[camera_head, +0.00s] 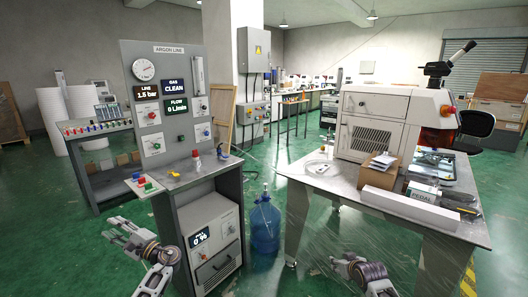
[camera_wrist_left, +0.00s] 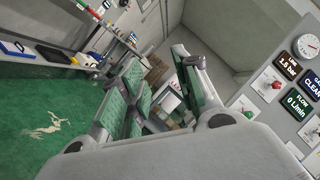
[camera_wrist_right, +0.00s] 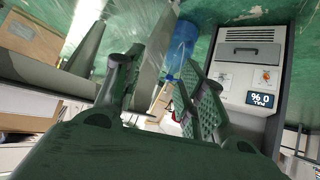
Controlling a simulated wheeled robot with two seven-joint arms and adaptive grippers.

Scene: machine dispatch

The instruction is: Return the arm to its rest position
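My left gripper (camera_head: 118,229) is low at the left in the head view, in front of the argon line panel (camera_head: 166,105) and above the green floor. Its two fingers (camera_wrist_left: 158,62) stand apart in the left wrist view, with nothing held between them. My right gripper (camera_head: 344,262) is low at the right of centre in the head view, beside the table's front leg. Its fingers (camera_wrist_right: 161,62) are also apart and empty in the right wrist view. Neither gripper appears to touch anything.
A blue water bottle (camera_head: 265,224) stands on the floor between the argon cabinet (camera_head: 213,240) and the table (camera_head: 315,177). The table carries a white machine (camera_head: 372,122), boxes and a tray. A shelf rack (camera_head: 108,185) stands at the left. Green floor is open in front.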

